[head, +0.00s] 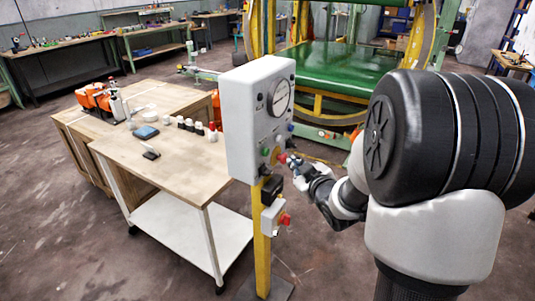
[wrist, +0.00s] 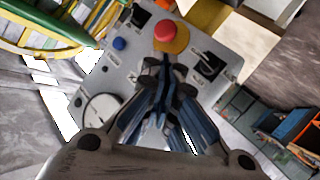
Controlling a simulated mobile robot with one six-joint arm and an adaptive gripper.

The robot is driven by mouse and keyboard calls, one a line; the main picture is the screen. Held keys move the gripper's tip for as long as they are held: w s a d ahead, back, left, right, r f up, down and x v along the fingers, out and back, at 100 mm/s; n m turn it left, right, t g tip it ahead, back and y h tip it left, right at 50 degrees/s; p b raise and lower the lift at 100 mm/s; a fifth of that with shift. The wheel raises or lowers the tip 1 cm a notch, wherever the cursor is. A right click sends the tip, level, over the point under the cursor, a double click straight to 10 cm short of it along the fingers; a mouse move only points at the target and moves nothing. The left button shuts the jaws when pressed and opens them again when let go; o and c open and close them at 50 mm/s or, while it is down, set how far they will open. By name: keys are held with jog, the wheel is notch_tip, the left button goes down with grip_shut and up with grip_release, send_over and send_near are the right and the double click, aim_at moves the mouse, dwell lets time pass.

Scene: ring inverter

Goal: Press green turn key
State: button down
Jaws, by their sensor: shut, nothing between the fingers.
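A grey control box (head: 245,120) stands on a yellow post, with a round gauge (head: 280,97) high on its front. A small green control (head: 265,151) shows low on that front, at the left; I cannot tell its exact shape. A red mushroom button (head: 281,158) is beside it and shows on a yellow base in the wrist view (wrist: 170,34). My gripper (head: 292,163) is shut and empty, close in front of the panel's lower part. In the wrist view its fingertips (wrist: 164,68) point at the panel, just below the red button. No green control can be made out there; the fingers cover part of the panel.
A blue button (wrist: 119,43) and a black switch (wrist: 208,65) flank the red button. A smaller box with a red knob (head: 284,219) hangs lower on the post. A wooden-topped cart (head: 170,165) stands left of the post. A green machine (head: 340,65) is behind.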

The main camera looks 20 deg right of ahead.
aim_at(266, 152)
jog(key=shift+w+a+b, duration=0.3)
jog(key=shift+w+a, duration=0.5)
jog(key=shift+w, duration=0.2)
jog(key=shift+w+a+b, duration=0.25)
jog(key=shift+w+a, duration=0.55)
jog(key=shift+w, duration=0.2)
jog(key=shift+w, duration=0.1)
jog(key=shift+w+a+b, duration=0.2)
jog(key=shift+a+b, duration=0.05)
jog(key=shift+b, duration=0.1)
jog(key=shift+w+a, duration=0.3)
jog(key=shift+w, duration=0.1)
dwell(0.6)
jog(key=shift+s+d, duration=0.1)
jog(key=shift+s+d+b, duration=0.3)
jog(key=shift+s+d, duration=0.15)
jog(key=shift+s, duration=0.2)
